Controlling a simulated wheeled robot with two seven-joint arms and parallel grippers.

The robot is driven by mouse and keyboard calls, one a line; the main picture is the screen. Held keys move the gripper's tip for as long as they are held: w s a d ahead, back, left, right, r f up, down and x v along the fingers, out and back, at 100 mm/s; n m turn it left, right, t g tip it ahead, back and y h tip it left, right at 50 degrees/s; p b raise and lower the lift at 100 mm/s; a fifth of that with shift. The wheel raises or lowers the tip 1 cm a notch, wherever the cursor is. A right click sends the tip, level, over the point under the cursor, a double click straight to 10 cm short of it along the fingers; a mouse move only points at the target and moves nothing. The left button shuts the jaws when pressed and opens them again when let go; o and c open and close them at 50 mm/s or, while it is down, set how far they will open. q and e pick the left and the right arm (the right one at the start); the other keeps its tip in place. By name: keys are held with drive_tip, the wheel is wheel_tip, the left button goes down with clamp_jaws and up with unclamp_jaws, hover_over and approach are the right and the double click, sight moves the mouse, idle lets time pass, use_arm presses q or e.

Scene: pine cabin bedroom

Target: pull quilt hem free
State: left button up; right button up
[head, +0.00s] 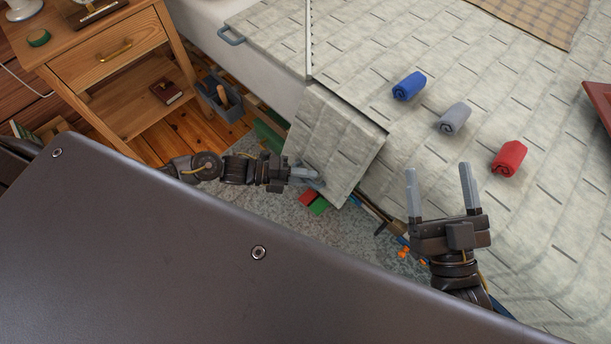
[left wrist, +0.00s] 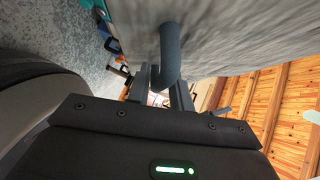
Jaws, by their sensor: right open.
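The pale quilted cover (head: 425,65) lies over the bed. A separate-looking flap of it (head: 335,140) hangs down at the near bed edge. My left gripper (head: 308,177) is at the flap's lower left edge. In the left wrist view, a blue-grey loop handle (left wrist: 169,52) on the pale cloth (left wrist: 225,30) reaches down to the fingers of my left gripper (left wrist: 162,92). I cannot tell whether they grip it. A similar handle (head: 230,36) shows on the quilt's far left edge. My right gripper (head: 440,190) is open and empty above the quilt.
Blue (head: 409,86), grey (head: 455,118) and red (head: 510,158) rolls lie on the quilt. A wooden nightstand (head: 105,60) stands left of the bed, with a grey caddy (head: 219,98) beside it. Coloured blocks (head: 318,205) lie on the rug below the flap.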

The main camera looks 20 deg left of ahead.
use_arm(q)
drive_tip(key=shift+s+a+r, duration=0.1)
drive_tip(key=shift+s+a, duration=0.1)
drive_tip(key=shift+a, duration=0.2)
drive_tip(key=p+v, duration=0.1)
drive_tip(key=v, duration=0.9)
use_arm(e)
drive_tip(key=shift+w+d+f+m+g+h, duration=0.1)
drive_tip(key=shift+w+f+g+h, duration=0.05)
drive_tip(key=shift+f+g+h, duration=0.3)
drive_tip(key=shift+w+d+f+m+g+h, duration=0.1)
drive_tip(key=shift+w+f+g+h, duration=0.1)
drive_tip(key=shift+f, duration=0.4)
drive_tip(key=shift+w+d+f+m+g+h, duration=0.1)
drive_tip(key=shift+f+g+h, duration=0.2)
drive_tip(key=shift+f, duration=0.2)
use_arm(q)
drive_tip(key=shift+s, duration=0.1)
use_arm(e)
drive_tip(key=shift+s, duration=0.1)
